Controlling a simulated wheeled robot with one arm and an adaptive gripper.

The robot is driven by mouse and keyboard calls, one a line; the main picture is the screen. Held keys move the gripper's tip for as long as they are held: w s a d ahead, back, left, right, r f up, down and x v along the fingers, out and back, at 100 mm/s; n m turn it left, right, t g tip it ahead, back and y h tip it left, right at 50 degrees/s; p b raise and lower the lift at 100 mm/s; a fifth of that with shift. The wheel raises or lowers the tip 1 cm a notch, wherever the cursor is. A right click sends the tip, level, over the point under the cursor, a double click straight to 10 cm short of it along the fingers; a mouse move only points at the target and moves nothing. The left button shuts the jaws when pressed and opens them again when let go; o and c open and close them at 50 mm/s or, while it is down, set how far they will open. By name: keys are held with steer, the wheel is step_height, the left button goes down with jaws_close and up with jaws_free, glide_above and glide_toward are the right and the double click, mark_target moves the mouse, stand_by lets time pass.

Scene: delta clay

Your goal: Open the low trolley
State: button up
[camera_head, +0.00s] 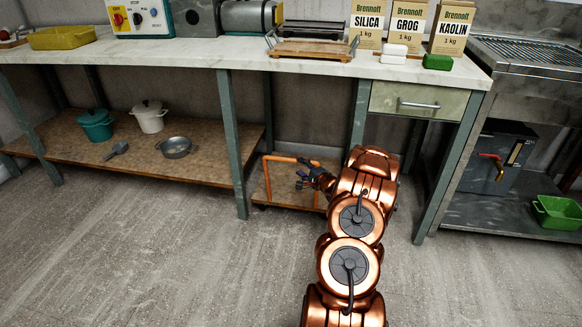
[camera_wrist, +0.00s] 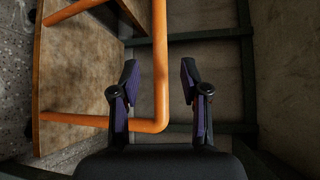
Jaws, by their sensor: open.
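The low trolley (camera_head: 283,190) stands on the floor under the bench, between two green legs. It has a wooden board and an orange tube handle (camera_head: 267,178). My gripper (camera_head: 303,181) reaches in at the handle, its fingers partly hidden by my arm. In the wrist view my gripper (camera_wrist: 159,80) is open, with a dark finger on each side of the orange tube (camera_wrist: 160,50). The tube runs between the fingertips and bends left below them. A gap shows on both sides of the tube. The trolley's wooden board (camera_wrist: 75,80) is at the left.
The bench top (camera_head: 200,52) lies above the trolley, with a drawer (camera_head: 418,101) at its right. A bench leg (camera_head: 233,145) stands close left of the trolley. A low shelf (camera_head: 75,150) holds pots at left. The floor (camera_head: 150,250) in front is clear.

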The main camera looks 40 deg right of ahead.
mark_target(292, 162)
steer(key=b+x, duration=0.2)
steer(key=x, duration=0.4)
steer(key=shift+a+f, duration=0.1)
steer(key=shift+f, duration=0.1)
steer(key=shift+b+x, duration=0.4)
steer(key=shift+x, duration=0.4)
steer(key=shift+r, duration=0.1)
steer(key=shift+c, duration=0.2)
jaws_close()
